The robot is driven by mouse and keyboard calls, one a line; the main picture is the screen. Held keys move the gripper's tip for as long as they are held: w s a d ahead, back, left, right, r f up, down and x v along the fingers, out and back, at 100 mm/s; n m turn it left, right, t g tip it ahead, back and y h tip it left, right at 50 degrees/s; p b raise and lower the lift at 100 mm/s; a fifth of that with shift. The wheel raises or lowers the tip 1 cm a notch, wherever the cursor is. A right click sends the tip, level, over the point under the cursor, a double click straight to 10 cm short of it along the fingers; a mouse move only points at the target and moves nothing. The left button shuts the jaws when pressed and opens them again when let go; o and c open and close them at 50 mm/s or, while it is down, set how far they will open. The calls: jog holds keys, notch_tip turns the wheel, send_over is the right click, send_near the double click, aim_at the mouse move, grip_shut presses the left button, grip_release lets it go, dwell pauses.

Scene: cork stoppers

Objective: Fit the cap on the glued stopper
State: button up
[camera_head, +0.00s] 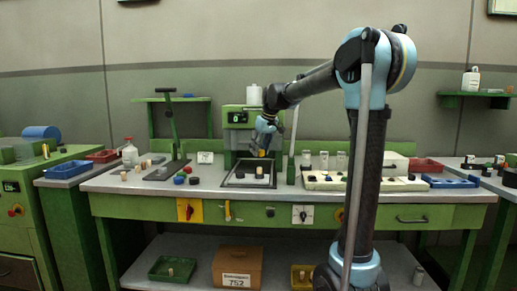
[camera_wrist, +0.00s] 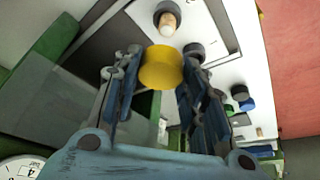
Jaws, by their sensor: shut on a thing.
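My gripper (camera_wrist: 160,72) is shut on a yellow cap (camera_wrist: 161,69), held between its two fingertips. The cap appears apart from the stopper. I cannot make out glue on the stopper.
A green machine with a display (camera_head: 238,117) stands behind the tray. Red, green and blue caps (camera_head: 194,181) lie left of it, near a black stand (camera_head: 168,170). A pale board with several small items (camera_head: 340,182) lies to the right. The bench front is mostly clear.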

aim_at(260, 168)
jog(key=shift+f, duration=2.4)
jog(key=shift+s, duration=0.15)
jog(key=shift+f, duration=1.2)
dwell(0.9)
jog(key=o, duration=0.8)
jog(key=v, duration=1.2)
